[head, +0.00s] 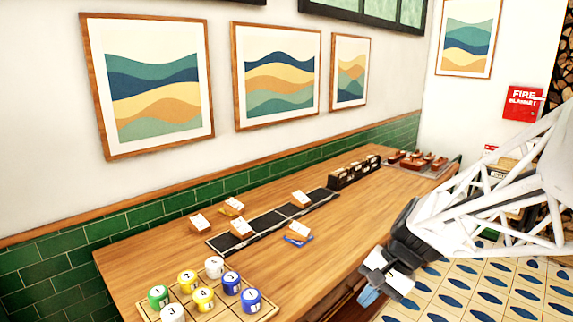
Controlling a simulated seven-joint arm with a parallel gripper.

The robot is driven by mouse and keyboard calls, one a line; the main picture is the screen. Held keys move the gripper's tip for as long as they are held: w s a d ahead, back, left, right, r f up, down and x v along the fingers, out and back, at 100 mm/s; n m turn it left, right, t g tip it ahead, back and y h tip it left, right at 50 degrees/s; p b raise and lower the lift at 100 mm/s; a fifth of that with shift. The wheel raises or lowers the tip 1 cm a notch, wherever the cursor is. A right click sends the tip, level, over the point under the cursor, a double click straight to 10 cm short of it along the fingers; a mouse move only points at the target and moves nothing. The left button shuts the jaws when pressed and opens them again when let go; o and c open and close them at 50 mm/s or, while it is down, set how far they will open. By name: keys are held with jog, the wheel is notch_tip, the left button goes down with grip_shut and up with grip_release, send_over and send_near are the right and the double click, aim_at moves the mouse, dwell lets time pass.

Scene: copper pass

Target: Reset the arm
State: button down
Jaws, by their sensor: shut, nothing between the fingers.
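My gripper (386,284) is at the lower right of the head view, at the end of my white lattice arm. It is shut and holds nothing. It hangs beside the front edge of the wooden counter (320,262), above the patterned floor. The gripper is apart from every object on the counter.
On the counter are numbered pots on a wooden board (262,309), a black strip (270,222) with several small blocks on and around it, a dark rack (354,170) and a tray of brown items (424,172). The wall runs behind. The counter's front middle is clear.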

jog(key=s+d+r+n+t+h, duration=0.1)
jog(key=s+r+n+h, duration=0.1)
jog(key=s, duration=0.5)
jog(key=s+d+r+n+t+h, duration=0.1)
jog(key=s+r+n+t+h, duration=0.1)
jog(key=s, duration=0.5)
jog(key=shift+s+r+n+h, duration=0.15)
jog(key=shift+r+n+h, duration=0.65)
jog(key=shift+n+h, duration=0.35)
dwell(1.1)
